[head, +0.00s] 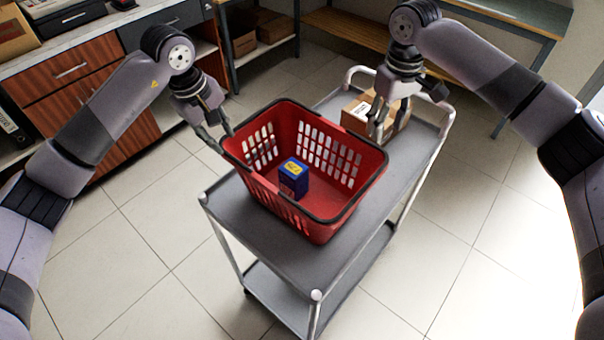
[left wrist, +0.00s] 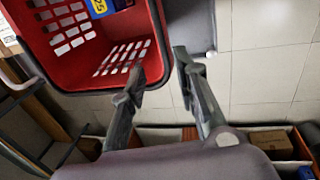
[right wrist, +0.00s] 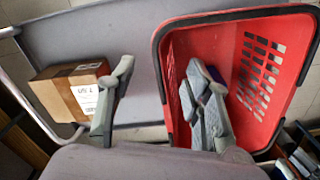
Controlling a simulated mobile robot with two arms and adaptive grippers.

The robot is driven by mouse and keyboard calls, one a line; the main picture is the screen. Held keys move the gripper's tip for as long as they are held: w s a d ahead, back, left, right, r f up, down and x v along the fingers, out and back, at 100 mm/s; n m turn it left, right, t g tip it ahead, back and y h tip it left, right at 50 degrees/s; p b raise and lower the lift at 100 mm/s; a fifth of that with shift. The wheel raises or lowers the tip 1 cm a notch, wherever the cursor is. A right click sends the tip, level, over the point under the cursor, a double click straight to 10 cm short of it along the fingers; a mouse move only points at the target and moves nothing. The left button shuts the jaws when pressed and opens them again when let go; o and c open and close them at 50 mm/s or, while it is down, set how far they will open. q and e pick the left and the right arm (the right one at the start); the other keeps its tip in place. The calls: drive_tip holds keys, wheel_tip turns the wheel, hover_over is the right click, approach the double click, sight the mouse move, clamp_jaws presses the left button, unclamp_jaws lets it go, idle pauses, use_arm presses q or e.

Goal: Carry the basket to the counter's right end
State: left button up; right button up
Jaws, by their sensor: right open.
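The red basket (head: 330,215) with a dark rim stands upright on the grey cart (head: 265,245). A blue box with a yellow label (head: 293,177) is inside it. My left gripper (head: 223,143) is open at the basket's left rim; in the left wrist view its fingers (left wrist: 158,82) are apart, with the rim between them. My right gripper (head: 380,130) is open at the basket's right back corner; in the right wrist view one finger overlaps the basket's inside and the other is outside. Contact with the rim cannot be told. The counter (head: 135,17) is at the upper left.
A cardboard box (head: 362,115) sits on the cart behind the basket, close to my right gripper. The counter carries a box (head: 14,32) and dark items at its left. A workbench (head: 520,12) stands at the upper right. Tiled floor is clear around the cart.

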sight(236, 161)
use_arm(q)
drive_tip(key=x, duration=1)
drive_tip(key=shift+s+f, duration=0.15)
use_arm(e)
wheel_tip(236, 161, down, 10)
drive_tip(key=shift+s+f, duration=0.1)
drive_tip(key=shift+s, duration=0.05)
use_arm(q)
drive_tip(key=shift+d+f, duration=0.1)
drive_tip(key=shift+f, duration=0.25)
use_arm(e)
drive_tip(key=shift+s+f, duration=0.1)
drive_tip(key=shift+f, duration=0.35)
use_arm(q)
drive_tip(key=shift+c, duration=0.3)
use_arm(e)
drive_tip(key=shift+c, duration=0.3)
use_arm(q)
drive_tip(key=c, duration=0.5)
use_arm(e)
drive_tip(key=c, duration=0.5)
use_arm(q)
clamp_jaws()
use_arm(e)
clamp_jaws()
use_arm(q)
drive_tip(key=shift+r, duration=0.1)
